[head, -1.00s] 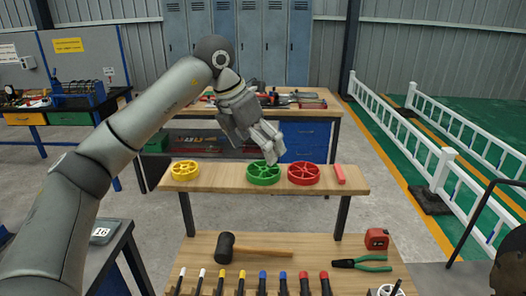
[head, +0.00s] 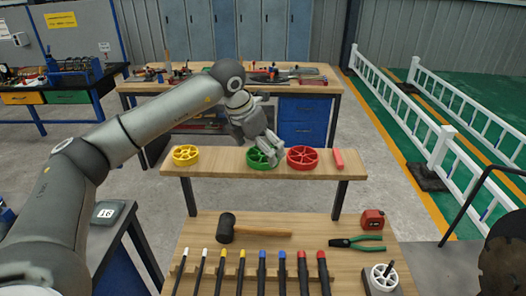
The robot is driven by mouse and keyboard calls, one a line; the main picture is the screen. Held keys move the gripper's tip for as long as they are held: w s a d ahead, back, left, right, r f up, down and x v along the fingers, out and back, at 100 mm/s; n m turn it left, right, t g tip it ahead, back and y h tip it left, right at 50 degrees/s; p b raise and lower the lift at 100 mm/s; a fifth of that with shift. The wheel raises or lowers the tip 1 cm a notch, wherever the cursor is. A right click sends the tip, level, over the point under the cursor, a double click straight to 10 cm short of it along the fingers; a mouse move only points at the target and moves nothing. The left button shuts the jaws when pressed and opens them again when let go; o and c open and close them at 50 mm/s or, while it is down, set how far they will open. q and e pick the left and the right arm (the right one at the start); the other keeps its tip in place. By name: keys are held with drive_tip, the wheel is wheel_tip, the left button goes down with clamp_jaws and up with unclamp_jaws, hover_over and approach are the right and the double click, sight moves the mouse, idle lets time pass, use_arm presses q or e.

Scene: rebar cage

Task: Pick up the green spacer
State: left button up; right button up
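The green spacer (head: 259,160) is a spoked wheel lying flat on the narrow raised wooden shelf (head: 220,164), between a yellow wheel (head: 185,155) and a red wheel (head: 302,158). My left gripper (head: 272,152) is right at the green spacer, over its right part, and hides some of it. I cannot tell whether its fingers touch the spacer or how far apart they are. My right gripper is not in view.
A red block (head: 338,159) lies at the shelf's right end. On the lower bench are a black mallet (head: 226,228), green pliers (head: 357,243), a red tape measure (head: 372,219), a white wheel (head: 381,279) and several colour-tipped rods (head: 262,268). A white railing (head: 420,137) runs along the right.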

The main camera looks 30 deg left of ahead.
use_arm(q)
drive_tip(key=shift+w+d+f, duration=0.1)
drive_tip(key=shift+w+f, duration=0.05)
drive_tip(key=shift+f, duration=0.2)
drive_tip(key=shift+w+f, duration=0.1)
drive_tip(key=shift+f, duration=0.15)
drive_tip(key=c, duration=1)
drive_tip(key=shift+o, duration=0.2)
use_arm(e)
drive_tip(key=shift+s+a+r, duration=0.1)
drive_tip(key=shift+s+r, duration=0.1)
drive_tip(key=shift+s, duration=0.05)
use_arm(q)
drive_tip(key=shift+r, duration=0.15)
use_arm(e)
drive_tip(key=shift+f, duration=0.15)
